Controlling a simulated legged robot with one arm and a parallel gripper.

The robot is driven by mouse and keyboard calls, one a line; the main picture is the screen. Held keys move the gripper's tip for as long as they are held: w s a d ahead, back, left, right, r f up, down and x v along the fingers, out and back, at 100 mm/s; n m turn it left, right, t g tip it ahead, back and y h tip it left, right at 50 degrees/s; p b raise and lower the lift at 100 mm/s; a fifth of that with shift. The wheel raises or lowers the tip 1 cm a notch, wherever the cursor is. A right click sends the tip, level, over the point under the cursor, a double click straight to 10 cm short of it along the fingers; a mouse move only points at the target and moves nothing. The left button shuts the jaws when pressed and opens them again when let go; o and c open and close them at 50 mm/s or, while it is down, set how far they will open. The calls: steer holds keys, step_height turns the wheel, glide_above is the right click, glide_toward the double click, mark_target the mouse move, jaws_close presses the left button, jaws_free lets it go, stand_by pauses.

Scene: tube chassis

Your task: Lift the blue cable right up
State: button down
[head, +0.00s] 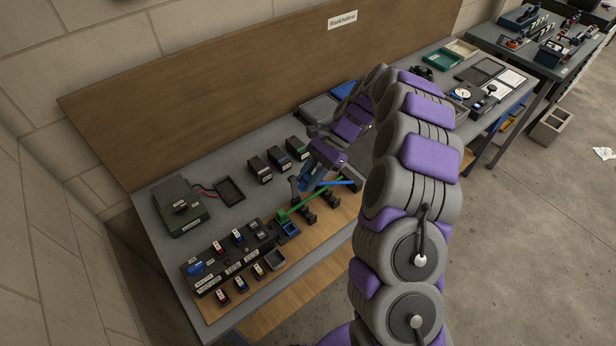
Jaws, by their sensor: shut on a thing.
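The blue cable (340,183) shows as a short, straight blue length by the tip of my gripper, over the front part of the bench. My gripper (311,185) reaches down from the upper right and is shut on it. The jaws and the place of contact are small and partly hidden by my own arm. I cannot tell whether the cable is clear of the parts below it.
A green bar (316,196) slants close by the gripper, with small black holders (309,217) near it. A black switch panel (226,261) lies at the front left. Several dark boxes (279,157) stand behind. A brown board (220,85) backs the bench.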

steer(key=c, duration=1.2)
jaws_free()
steer(key=shift+w+r, duration=0.2)
steer(key=shift+w, duration=0.05)
steer(key=shift+c, duration=0.2)
steer(key=shift+d, duration=0.1)
steer(key=shift+f, duration=0.1)
steer(key=p+v, duration=1)
steer(key=v, duration=0.7)
steer(key=shift+d+p, duration=0.2)
steer(key=shift+p, duration=0.1)
steer(key=shift+r, duration=0.2)
